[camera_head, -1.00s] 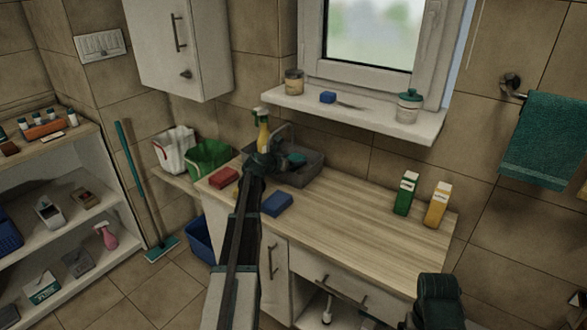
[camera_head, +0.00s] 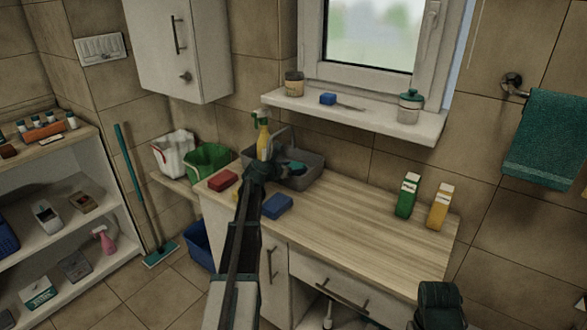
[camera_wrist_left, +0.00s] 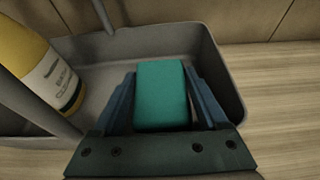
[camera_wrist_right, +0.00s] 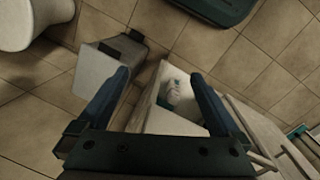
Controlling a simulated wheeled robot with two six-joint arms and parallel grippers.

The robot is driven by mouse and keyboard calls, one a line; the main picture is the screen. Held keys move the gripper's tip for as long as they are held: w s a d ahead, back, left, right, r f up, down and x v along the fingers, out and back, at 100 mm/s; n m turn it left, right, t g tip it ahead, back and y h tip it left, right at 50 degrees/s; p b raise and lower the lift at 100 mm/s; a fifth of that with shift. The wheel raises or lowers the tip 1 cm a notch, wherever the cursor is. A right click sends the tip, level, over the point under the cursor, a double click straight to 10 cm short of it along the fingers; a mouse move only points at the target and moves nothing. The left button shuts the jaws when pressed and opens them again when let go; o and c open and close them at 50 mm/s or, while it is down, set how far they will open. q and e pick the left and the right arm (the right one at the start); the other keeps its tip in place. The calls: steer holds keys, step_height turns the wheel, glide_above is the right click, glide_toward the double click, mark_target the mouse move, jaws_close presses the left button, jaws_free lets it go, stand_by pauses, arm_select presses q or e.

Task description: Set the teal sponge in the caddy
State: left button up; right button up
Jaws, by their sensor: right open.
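The teal sponge (camera_wrist_left: 161,95) is between the two fingers of my left gripper (camera_wrist_left: 160,82) in the left wrist view, with the fingers close against its sides. The sponge also shows in the head view (camera_head: 292,167), over the inside of the grey caddy (camera_head: 314,172). The caddy fills much of the left wrist view (camera_wrist_left: 222,70). I cannot tell whether the sponge touches the caddy floor. My left gripper (camera_head: 266,168) is at the caddy's near side, its fingers partly hidden. My right gripper (camera_wrist_right: 158,75) is open and empty, away from the caddy.
A yellow spray bottle (camera_head: 263,140) stands in the caddy, left of the sponge. A red block (camera_head: 223,180) and a blue block (camera_head: 277,206) lie on the counter near my left arm. Green (camera_head: 407,195) and yellow (camera_head: 438,206) cartons stand at right. The middle counter is clear.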

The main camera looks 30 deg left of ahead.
arm_select(q)
steer(key=shift+o, duration=0.6)
steer(key=shift+r, duration=0.2)
steer(key=shift+r+p, duration=0.45)
steer(key=shift+p, duration=0.3)
steer(key=p+v, duration=0.4)
steer(key=v, duration=0.8)
steer(key=shift+w+f, duration=0.1)
